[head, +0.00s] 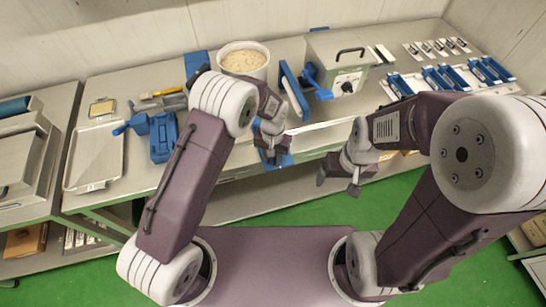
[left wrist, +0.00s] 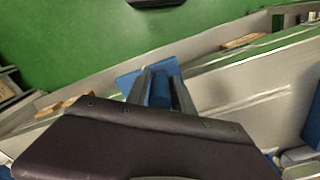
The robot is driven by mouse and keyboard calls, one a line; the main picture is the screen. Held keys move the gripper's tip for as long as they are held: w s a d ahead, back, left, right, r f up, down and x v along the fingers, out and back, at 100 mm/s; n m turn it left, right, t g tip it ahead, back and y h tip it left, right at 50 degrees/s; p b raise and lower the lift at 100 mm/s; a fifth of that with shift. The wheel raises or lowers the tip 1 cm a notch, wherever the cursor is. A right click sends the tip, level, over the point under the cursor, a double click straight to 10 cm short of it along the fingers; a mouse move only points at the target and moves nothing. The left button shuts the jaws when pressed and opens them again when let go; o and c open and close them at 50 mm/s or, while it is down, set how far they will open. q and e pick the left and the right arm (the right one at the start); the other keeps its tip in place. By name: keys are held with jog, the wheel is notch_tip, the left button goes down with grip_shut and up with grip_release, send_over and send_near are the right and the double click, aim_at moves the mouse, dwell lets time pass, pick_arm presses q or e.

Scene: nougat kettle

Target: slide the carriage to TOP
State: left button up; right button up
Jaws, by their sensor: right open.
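A blue part, seemingly the carriage (head: 284,160), shows at the front edge of the bench in the head view, mostly hidden by my left gripper (head: 268,148). In the left wrist view, a blue rounded handle (left wrist: 160,88) lies between the two dark fingers of my left gripper (left wrist: 160,95), which appear to touch it on both sides. A flat blue plate (left wrist: 126,80) shows behind them. No TOP mark is readable. My right gripper (head: 337,181) is open and empty in front of the bench, to the right of the left one.
On the bench (head: 215,170) stand a pot of pale contents (head: 243,61), a metal box with a black handle (head: 338,58), blue upright parts (head: 293,90) and a tray (head: 94,160). Several blue-and-white pieces lie at right. Green floor (head: 300,209) is clear in front.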

pick_arm(q)
jog(key=shift+o, duration=0.9)
jog(key=shift+d, duration=0.1)
jog(key=shift+r, duration=0.35)
notch_tip(320, 180, up, 8)
jog(key=shift+r+b, duration=0.2)
jog(key=shift+b, duration=0.75)
